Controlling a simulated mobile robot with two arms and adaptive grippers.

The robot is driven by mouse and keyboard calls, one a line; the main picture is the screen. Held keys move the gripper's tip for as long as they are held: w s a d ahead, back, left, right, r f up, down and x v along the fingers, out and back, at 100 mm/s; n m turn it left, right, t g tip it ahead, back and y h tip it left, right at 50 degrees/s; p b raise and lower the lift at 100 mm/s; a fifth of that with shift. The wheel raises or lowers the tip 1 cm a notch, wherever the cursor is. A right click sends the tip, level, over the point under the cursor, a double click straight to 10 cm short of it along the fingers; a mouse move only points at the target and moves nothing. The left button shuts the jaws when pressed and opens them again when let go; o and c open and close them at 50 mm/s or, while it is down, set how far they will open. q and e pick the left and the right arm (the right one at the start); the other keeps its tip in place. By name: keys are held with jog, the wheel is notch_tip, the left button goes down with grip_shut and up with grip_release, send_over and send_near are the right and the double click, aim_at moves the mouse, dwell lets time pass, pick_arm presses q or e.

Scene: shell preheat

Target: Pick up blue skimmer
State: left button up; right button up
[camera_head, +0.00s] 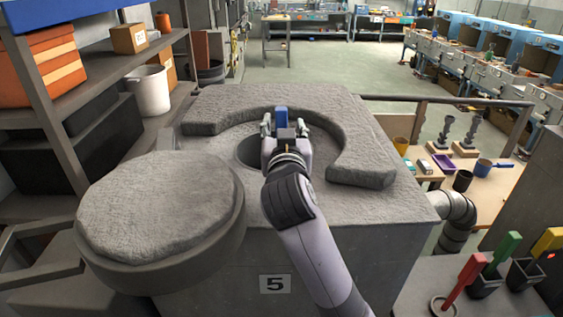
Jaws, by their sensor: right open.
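My right gripper (282,126) reaches over the round opening in the top of the grey furnace block, with its fingers apart. A blue upright piece (281,116) shows between and just beyond the fingers; it looks like the handle of the blue skimmer. Its lower part is hidden by the gripper, so I cannot tell whether the fingers touch it. My left gripper is not in view.
The furnace (380,235) has a raised curved rim (362,172) around the opening. A thick round lid (155,205) sits at the left. Red (466,276), green (504,250) and yellow (548,241) handled tools stand at the lower right. Shelves line the left.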

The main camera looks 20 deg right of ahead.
aim_at(282, 116)
jog(key=shift+p+x, duration=0.3)
jog(key=shift+x, duration=0.65)
jog(key=shift+w+r+p, duration=0.25)
jog(key=shift+w+p, duration=0.1)
jog(key=shift+w, duration=0.05)
jog(key=p+x, duration=0.2)
jog(key=x, duration=0.1)
jog(key=shift+w+f, duration=0.2)
jog(key=shift+w, duration=0.05)
jog(key=shift+w+f, duration=0.1)
jog(key=shift+w, duration=0.35)
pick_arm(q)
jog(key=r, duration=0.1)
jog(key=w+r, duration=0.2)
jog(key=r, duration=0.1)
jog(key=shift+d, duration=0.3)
pick_arm(e)
jog(key=shift+c, duration=0.4)
jog(key=c, duration=0.4)
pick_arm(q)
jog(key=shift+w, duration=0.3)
pick_arm(e)
grip_shut()
